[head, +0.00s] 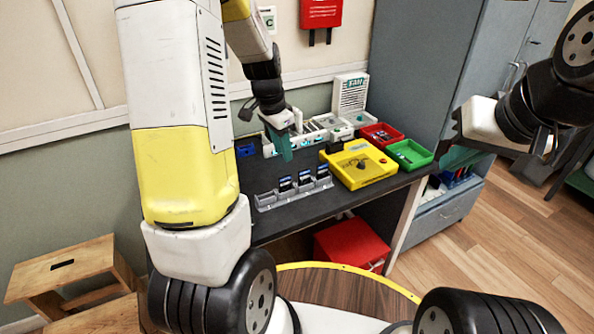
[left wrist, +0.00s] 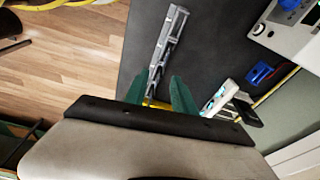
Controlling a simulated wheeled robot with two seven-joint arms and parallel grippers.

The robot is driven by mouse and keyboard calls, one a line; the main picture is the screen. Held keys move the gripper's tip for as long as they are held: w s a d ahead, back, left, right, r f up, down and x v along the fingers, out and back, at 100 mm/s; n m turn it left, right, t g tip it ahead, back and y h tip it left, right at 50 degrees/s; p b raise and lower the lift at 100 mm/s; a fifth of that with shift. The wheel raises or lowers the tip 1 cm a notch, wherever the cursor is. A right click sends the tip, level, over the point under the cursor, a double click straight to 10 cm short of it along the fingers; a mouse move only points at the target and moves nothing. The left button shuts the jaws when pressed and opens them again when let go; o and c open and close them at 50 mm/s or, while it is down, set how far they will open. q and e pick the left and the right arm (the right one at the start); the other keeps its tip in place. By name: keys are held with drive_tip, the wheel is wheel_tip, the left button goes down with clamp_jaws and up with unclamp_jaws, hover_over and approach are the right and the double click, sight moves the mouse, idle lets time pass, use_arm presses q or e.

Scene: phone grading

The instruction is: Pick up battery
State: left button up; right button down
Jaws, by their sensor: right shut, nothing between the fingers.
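I cannot pick out the battery with certainty. A grey slotted rack (head: 294,193) stands at the front of the dark table and holds several dark upright items (head: 304,180) with blue marks; these are too small to identify. My left gripper (head: 284,153) hangs over the table behind the rack, with its teal fingers pointing down. In the left wrist view its two fingers (left wrist: 168,82) stand apart with a gap and hold nothing that I can see. The rack (left wrist: 166,38) lies beyond the fingertips there. My right gripper (head: 462,157) is raised at the right, away from the table, shut and empty.
White holders (head: 331,122) line the back. A red box (head: 350,247) is under the table. The table (head: 262,172) is bare between rack and holders.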

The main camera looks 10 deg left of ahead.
use_arm(q)
drive_tip(key=m, duration=0.1)
hover_over(285, 178)
drive_tip(key=a, duration=0.1)
wheel_tip(285, 178, down, 5)
drive_tip(key=shift+g, duration=0.3)
drive_tip(key=f, duration=0.5)
drive_tip(key=d+f, duration=0.1)
drive_tip(key=f, duration=0.1)
drive_tip(key=shift+w+f, duration=0.2)
drive_tip(key=shift+f, duration=0.1)
drive_tip(key=shift+c, duration=0.2)
clamp_jaws()
